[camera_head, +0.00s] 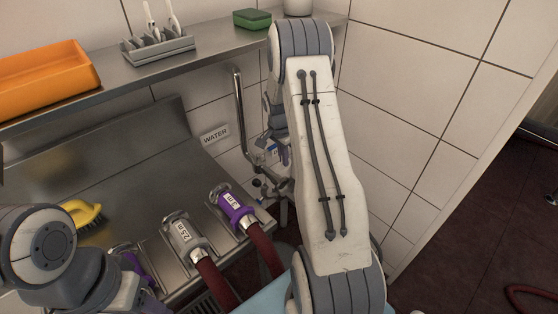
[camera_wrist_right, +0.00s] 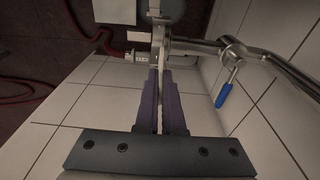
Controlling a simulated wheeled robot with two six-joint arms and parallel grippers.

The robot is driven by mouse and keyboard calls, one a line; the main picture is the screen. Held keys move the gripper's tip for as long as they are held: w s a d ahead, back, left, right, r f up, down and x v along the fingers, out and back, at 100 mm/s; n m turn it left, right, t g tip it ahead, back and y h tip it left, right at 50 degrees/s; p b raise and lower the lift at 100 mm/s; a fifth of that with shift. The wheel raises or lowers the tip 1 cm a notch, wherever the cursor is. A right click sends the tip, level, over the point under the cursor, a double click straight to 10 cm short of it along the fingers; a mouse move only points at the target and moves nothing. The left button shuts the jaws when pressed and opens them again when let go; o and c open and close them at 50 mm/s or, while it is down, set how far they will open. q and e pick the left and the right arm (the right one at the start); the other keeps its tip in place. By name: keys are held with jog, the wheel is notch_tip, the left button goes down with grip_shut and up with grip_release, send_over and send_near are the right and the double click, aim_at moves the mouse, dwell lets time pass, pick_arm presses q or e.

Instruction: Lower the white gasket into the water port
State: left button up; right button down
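My right gripper (camera_head: 276,151) is beside the metal pipework under the WATER sign (camera_head: 215,135), partly hidden by my right arm. In the right wrist view its two purple-grey fingers (camera_wrist_right: 160,76) are close together. A thin pale edge shows between their tips, and I take it for the white gasket (camera_wrist_right: 159,62), seen edge-on. The water port is not clearly visible; the metal fittings (camera_wrist_right: 168,47) lie just beyond the fingertips. I cannot tell whether the gasket touches them. My left arm is at the lower left of the head view, and its fingers cannot be made out.
A blue-handled valve lever (camera_wrist_right: 223,95) hangs right of the fingers on a metal pipe. Hose couplings, one purple (camera_head: 232,206) and one grey (camera_head: 184,236), rest on the steel counter.

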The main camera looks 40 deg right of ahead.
jog(key=shift+f, duration=0.45)
jog(key=b, duration=0.6)
send_over(284, 193)
jog(key=f, duration=0.7)
jog(key=shift+w+f, duration=0.25)
jog(key=shift+w, duration=0.1)
jog(key=shift+s+a+f+b, duration=0.1)
jog(key=shift+s+f+b, duration=0.2)
jog(key=shift+f+b, duration=0.4)
jog(key=shift+f, duration=0.2)
jog(key=c, duration=1)
grip_release()
jog(key=shift+o, duration=0.2)
jog(key=shift+r, duration=0.45)
jog(key=r, duration=0.8)
jog(key=a+r+p, duration=0.1)
jog(key=r, duration=0.2)
jog(key=shift+w+a+r, duration=0.1)
jog(key=shift+w+r, duration=0.05)
jog(key=shift+r, duration=0.25)
